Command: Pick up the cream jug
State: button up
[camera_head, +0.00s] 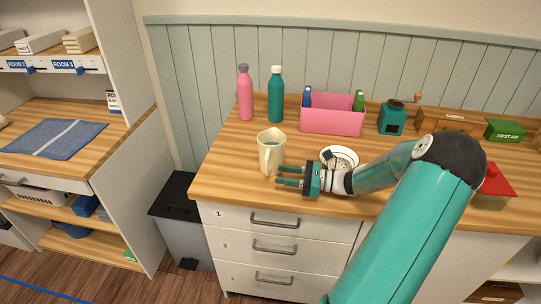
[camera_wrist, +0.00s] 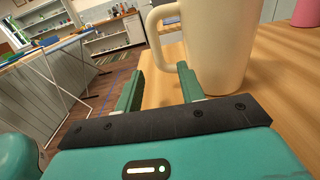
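The cream jug (camera_head: 271,155) stands upright on the wooden counter, near its front left part. In the wrist view the jug (camera_wrist: 222,45) is close and large, with its handle (camera_wrist: 158,35) toward the left and its top cut off by the frame. My gripper (camera_head: 279,176) is low over the counter, just in front and to the right of the jug. In the wrist view its two green fingers (camera_wrist: 160,90) are apart, and the gap between them looks empty. The right finger overlaps the lower handle and jug side; I cannot tell whether they touch.
A white bowl (camera_head: 339,155) sits behind my wrist. A pink bottle (camera_head: 245,94), a teal bottle (camera_head: 276,97) and a pink bin (camera_head: 331,119) stand at the back. A teal grinder (camera_head: 392,117) is further right. The counter left of the jug is clear.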

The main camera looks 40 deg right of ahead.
aim_at(269, 173)
jog(key=x, duration=0.8)
jog(key=shift+s+r, duration=0.1)
jog(key=shift+r, duration=0.05)
grip_shut()
dwell(1.1)
